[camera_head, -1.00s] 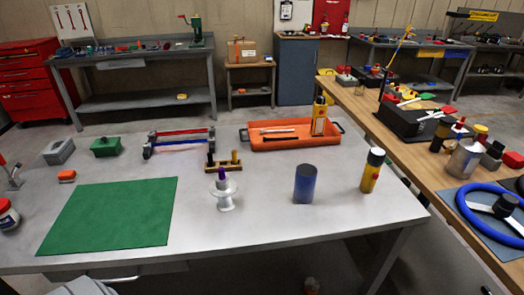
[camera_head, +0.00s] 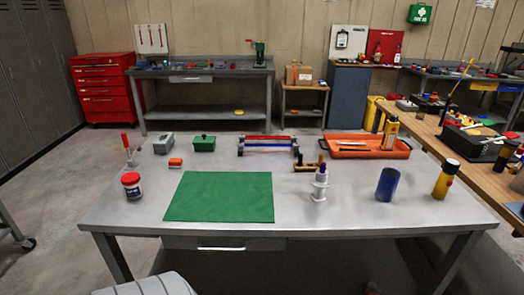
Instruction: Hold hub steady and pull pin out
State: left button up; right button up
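The hub (camera_head: 319,188) is a small pale flanged piece standing upright on the grey workbench (camera_head: 330,217), right of the green mat. Neither of my grippers shows in the head view, and nothing touches the hub or the pin.
The green mat (camera_head: 222,197) lies left of the hub. A blue cylinder (camera_head: 387,185) and a yellow-black bottle (camera_head: 446,180) stand to its right. Behind it are a small wooden stand (camera_head: 308,168) and an orange tray (camera_head: 352,153). The bench front is clear.

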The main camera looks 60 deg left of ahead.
aim_at(323, 165)
jog(key=k, duration=0.25)
jog(key=u, duration=1.1)
